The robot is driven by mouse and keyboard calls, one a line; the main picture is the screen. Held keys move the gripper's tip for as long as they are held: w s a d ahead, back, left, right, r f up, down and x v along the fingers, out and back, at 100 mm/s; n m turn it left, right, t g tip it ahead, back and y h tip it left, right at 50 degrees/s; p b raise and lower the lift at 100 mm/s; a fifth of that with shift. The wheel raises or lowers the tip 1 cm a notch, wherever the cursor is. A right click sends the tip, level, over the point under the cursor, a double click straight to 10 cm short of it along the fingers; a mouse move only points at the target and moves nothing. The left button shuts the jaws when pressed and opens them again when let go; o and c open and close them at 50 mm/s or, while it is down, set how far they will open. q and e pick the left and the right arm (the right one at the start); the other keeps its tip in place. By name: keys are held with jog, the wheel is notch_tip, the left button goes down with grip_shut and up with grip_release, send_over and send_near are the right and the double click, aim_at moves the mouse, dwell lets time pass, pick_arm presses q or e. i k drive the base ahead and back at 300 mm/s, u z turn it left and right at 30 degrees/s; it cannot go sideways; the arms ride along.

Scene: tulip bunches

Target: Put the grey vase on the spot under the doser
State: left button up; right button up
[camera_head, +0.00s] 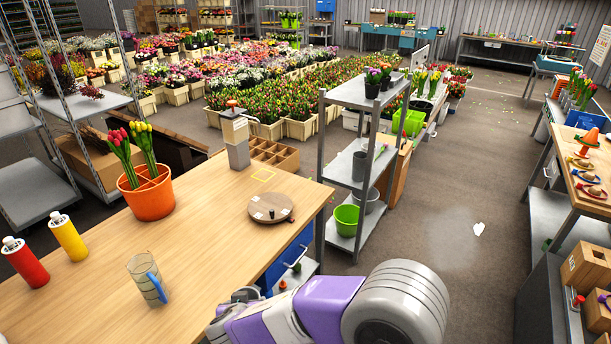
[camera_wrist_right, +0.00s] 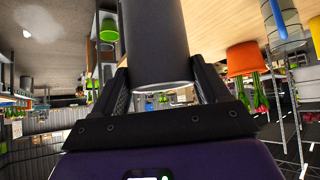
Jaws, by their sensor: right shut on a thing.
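My right gripper (camera_wrist_right: 160,88) is shut on the grey vase (camera_wrist_right: 155,40), a dark grey cylinder between its two fingers in the right wrist view. In the head view my right arm comes in from the bottom, and I cannot make out the held vase there. My left gripper is not in view.
On the table (camera_head: 190,265) are a round wooden turntable (camera_head: 270,207), an orange pot of tulips (camera_head: 150,195), a clear jug with a blue handle (camera_head: 147,279), and a red (camera_head: 25,262) and a yellow bottle (camera_head: 69,237). A metal shelf rack (camera_head: 345,205) stands to the right.

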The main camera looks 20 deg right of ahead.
aim_at(263, 174)
jog(key=z, duration=2.15)
jog(key=i, duration=4.5)
jog(key=u, duration=4.25)
jog(key=i, duration=1)
jog(key=u, duration=0.05)
